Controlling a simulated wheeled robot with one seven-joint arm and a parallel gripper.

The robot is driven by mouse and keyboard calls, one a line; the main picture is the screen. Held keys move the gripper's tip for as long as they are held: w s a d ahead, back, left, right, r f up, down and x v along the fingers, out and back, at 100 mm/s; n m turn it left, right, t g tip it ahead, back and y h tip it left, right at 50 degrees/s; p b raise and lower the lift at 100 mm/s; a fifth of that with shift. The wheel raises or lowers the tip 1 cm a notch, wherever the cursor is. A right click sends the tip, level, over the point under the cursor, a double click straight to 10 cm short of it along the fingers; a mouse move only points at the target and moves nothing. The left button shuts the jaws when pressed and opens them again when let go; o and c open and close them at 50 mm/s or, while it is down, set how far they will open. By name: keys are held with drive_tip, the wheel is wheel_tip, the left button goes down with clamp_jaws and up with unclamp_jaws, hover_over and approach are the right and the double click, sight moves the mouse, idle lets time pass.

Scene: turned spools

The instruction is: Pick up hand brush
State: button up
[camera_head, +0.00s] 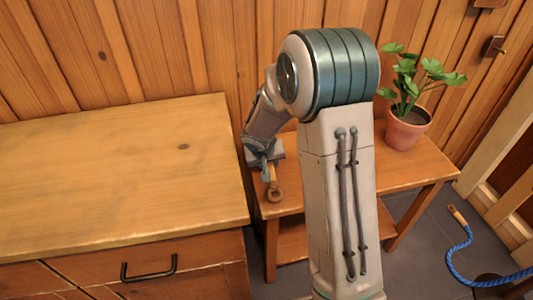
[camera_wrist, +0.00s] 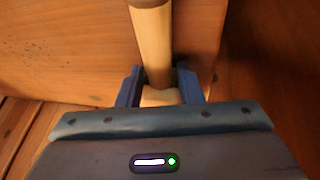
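The hand brush shows in the wrist view as a pale, round wooden handle (camera_wrist: 152,45) with a dark band near the top edge. Its lower end sits between the two blue fingers of my gripper (camera_wrist: 159,82), with little or no gap at either side. In the head view my gripper (camera_head: 266,160) points down over the small table, and a light brown piece (camera_head: 271,176) with a rounded end sticks out below it. My gripper looks shut on the handle. The bristles cannot be made out in either view.
The small wooden table (camera_head: 400,172) carries a potted plant (camera_head: 407,128) at its back right. A wooden cabinet (camera_head: 110,170) with a bare top stands close at left. A plank wall is behind. A blue rope (camera_head: 457,262) lies on the floor at right.

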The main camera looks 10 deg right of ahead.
clamp_jaws()
drive_tip(key=shift+r, duration=0.1)
drive_tip(key=shift+r, duration=0.45)
drive_tip(key=r, duration=0.1)
drive_tip(key=r+p, duration=0.2)
drive_tip(key=r, duration=0.1)
drive_tip(key=shift+d, duration=0.25)
drive_tip(key=d+r+p, duration=0.1)
drive_tip(key=d+r, duration=0.2)
drive_tip(key=d, duration=0.2)
drive_tip(key=w+d+r+p, duration=0.1)
drive_tip(key=d+r+p, duration=0.1)
drive_tip(key=d, duration=0.4)
drive_tip(key=shift+r, duration=0.5)
drive_tip(key=shift+w, duration=0.1)
